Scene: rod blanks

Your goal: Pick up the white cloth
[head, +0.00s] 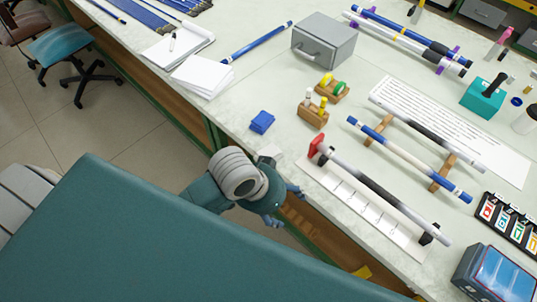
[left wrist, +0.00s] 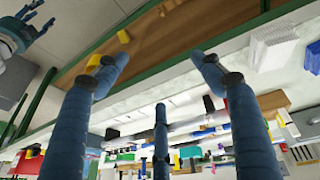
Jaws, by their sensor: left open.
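The white cloth (head: 268,152) is a small folded stack near the front edge of the table, partly hidden behind my left wrist in the head view. In the left wrist view what looks like the same white stack (left wrist: 272,47) is at the upper right, outside the fingers and apart from them. My left gripper (head: 289,207) is open and empty at the table's front edge, to the right of and below the cloth in the head view. Its spread fingers also show in the left wrist view (left wrist: 158,66). Part of my right gripper (left wrist: 38,20) shows at the upper left there.
A blue folded cloth (head: 262,122) lies just behind the white one. A rod on a white scale strip (head: 365,207) with a red end stop (head: 318,147) lies right of the gripper. Wooden holders (head: 312,114) stand behind. The table around the blue cloth is clear.

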